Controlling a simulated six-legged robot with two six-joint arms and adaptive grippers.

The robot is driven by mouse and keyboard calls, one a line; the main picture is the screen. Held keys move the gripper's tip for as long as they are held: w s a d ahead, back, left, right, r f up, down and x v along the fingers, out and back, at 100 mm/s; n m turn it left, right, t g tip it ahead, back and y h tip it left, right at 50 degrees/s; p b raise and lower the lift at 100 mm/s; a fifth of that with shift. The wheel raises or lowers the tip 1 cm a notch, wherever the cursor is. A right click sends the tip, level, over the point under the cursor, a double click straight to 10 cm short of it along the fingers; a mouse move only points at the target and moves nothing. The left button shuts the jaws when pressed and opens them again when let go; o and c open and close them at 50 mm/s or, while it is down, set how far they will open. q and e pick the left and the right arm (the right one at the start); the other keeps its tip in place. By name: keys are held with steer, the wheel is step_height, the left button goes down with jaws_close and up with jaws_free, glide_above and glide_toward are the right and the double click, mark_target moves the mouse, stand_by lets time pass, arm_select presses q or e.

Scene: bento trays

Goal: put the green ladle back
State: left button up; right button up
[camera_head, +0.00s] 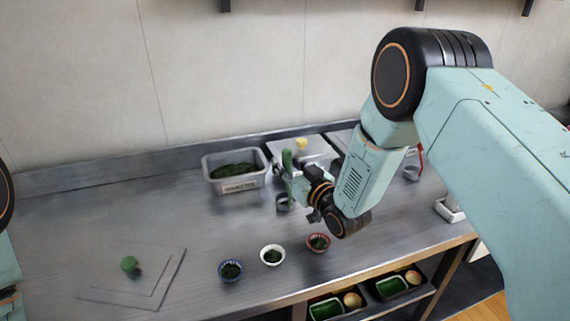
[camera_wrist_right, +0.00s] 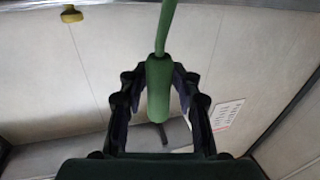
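The green ladle (camera_head: 287,158) stands roughly upright near the back middle of the counter in the head view. In the right wrist view its thick green handle (camera_wrist_right: 159,88) sits between the fingers, and its thin stem runs out at the top edge. My right gripper (camera_head: 297,185) is shut on that handle, with a finger at each side. A grey round cup (camera_head: 283,203) is just below the gripper in the head view. The ladle's lower end is hidden, so I cannot tell whether it is inside the cup. Only part of my left arm shows; its gripper is out of view.
A grey bin of dark greens (camera_head: 240,186) stands left of the ladle. Blue (camera_head: 231,271), white (camera_head: 272,256) and red (camera_head: 318,243) bowls line the front edge. A green-knobbed item (camera_head: 130,264) is at front left. Another grey cup (camera_head: 411,174) is at right. The left counter is mostly clear.

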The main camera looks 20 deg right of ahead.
steer(key=shift+o, duration=0.8)
steer(key=shift+w, duration=0.1)
steer(key=shift+s+d+r, duration=0.1)
steer(key=shift+s, duration=0.1)
steer(key=v, duration=1.1)
steer(key=shift+s+p, duration=0.35)
steer(key=shift+p, duration=0.1)
